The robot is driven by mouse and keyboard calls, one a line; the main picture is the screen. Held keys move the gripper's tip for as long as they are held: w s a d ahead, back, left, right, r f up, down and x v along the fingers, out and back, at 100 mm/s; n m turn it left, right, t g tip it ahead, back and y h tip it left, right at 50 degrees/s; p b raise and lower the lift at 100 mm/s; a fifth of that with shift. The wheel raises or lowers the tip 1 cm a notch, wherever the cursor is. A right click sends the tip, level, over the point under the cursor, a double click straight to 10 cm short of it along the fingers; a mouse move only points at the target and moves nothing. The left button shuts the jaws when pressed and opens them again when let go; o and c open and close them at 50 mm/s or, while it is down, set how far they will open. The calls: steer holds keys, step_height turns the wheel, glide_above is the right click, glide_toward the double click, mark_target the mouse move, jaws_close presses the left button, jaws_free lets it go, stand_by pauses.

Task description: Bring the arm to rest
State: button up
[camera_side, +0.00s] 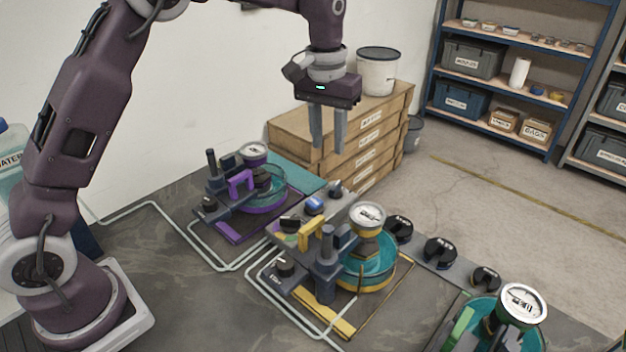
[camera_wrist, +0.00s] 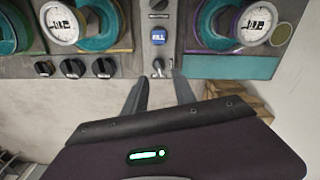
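My gripper (camera_side: 328,145) hangs in the air, fingers down, above the far side of the bench in the side view. Its two fingers (camera_wrist: 160,92) are apart with nothing between them. In the side view, three lever frames stand below it: one with a purple handle (camera_side: 240,184), one with a yellow handle (camera_side: 309,232) and one with a green handle (camera_side: 461,326). Each has a round white gauge, and none is touched by the gripper. The wrist view shows two gauges, a left one (camera_wrist: 62,25) and a right one (camera_wrist: 256,23), beyond the fingertips.
A blue button (camera_side: 315,204) and several black knobs (camera_side: 440,251) sit on a grey strip along the frames. Wooden drawers (camera_side: 360,135) bearing a white bucket (camera_side: 378,75) stand behind the gripper. Blue shelves (camera_side: 505,75) stand farther back. Pale tubing crosses the bench.

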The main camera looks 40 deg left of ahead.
steer(key=s+r+t, duration=0.2)
steer(key=s+r, duration=0.7)
steer(key=s, duration=0.2)
steer(key=s+a+f+m+t, duration=0.1)
steer(key=s+f+m+t, duration=0.1)
steer(key=s, duration=2)
steer(key=shift+a+m+t, duration=0.2)
steer(key=shift+m+t, duration=0.1)
steer(key=shift+t, duration=0.2)
